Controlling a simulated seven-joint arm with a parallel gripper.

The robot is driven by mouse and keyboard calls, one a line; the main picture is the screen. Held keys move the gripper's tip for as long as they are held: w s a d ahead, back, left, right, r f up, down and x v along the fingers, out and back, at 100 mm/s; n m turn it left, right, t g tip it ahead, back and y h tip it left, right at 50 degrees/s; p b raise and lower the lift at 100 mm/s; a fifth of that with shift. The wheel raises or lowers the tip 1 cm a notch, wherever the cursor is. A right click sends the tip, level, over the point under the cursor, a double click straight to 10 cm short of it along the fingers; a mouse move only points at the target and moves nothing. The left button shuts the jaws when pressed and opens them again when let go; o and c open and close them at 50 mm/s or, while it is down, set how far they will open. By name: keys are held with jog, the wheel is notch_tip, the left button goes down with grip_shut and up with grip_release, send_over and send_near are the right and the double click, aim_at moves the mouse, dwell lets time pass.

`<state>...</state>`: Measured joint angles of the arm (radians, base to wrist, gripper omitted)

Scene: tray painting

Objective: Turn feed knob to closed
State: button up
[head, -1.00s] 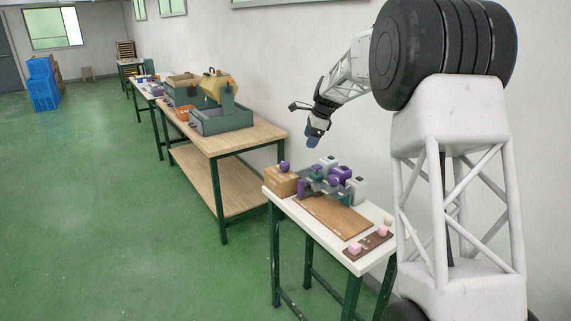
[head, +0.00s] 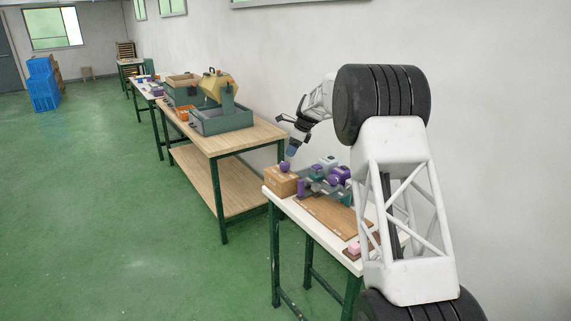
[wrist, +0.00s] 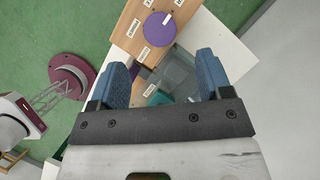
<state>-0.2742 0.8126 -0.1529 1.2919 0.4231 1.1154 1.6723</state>
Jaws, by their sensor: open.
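A round purple knob (head: 284,167) sits on top of a wooden box (head: 280,184) at the far left corner of the near table. In the wrist view the knob (wrist: 157,28) shows from above as a purple disc on the wooden top, with small white labels around it that are too small to read. My gripper (head: 291,152) is above the box, close to the knob in the head view. In the wrist view its two blue fingers are apart, and the gripper (wrist: 162,72) is empty; the knob lies beyond the fingertips, not between them.
Beside the box stands a cluster of grey, teal and purple parts (head: 330,172). A longer wooden table (head: 235,138) with a green machine stands behind.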

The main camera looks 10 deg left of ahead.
aim_at(285, 163)
jog(key=shift+x, duration=3.9)
jog(key=shift+c, duration=0.3)
jog(key=c, duration=0.9)
jog(key=shift+o, duration=0.2)
